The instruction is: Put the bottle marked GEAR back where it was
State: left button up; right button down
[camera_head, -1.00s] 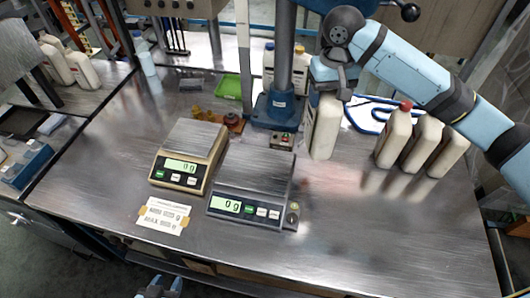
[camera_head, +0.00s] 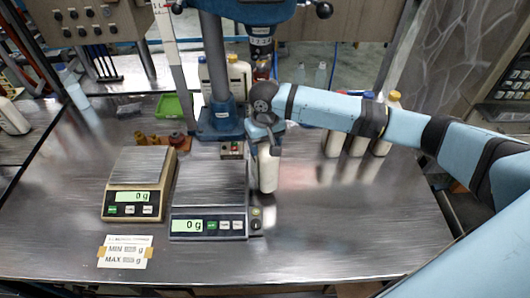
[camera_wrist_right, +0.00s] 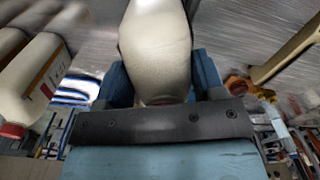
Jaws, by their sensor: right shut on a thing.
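My right gripper (camera_head: 264,132) is shut on a white bottle (camera_head: 268,172) and holds it upright, just right of the right-hand scale. I cannot tell whether its base touches the table. In the right wrist view the bottle (camera_wrist_right: 156,45) sits between the blue fingers of the gripper (camera_wrist_right: 158,85). No marking can be read on it, so I cannot confirm GEAR. Three similar bottles stand in a row to the right, partly behind my arm: a near one (camera_head: 333,143), a middle one (camera_head: 359,145) and a far one (camera_head: 384,140). My left gripper is out of view.
A beige scale (camera_head: 140,172) and a dark scale (camera_head: 208,190) both read 0 g. The front right of the metal table (camera_head: 350,225) is bare.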

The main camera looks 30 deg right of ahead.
jog(key=shift+f, duration=2)
jog(key=shift+c, duration=1.1)
grip_release()
jog(key=shift+f, duration=0.15)
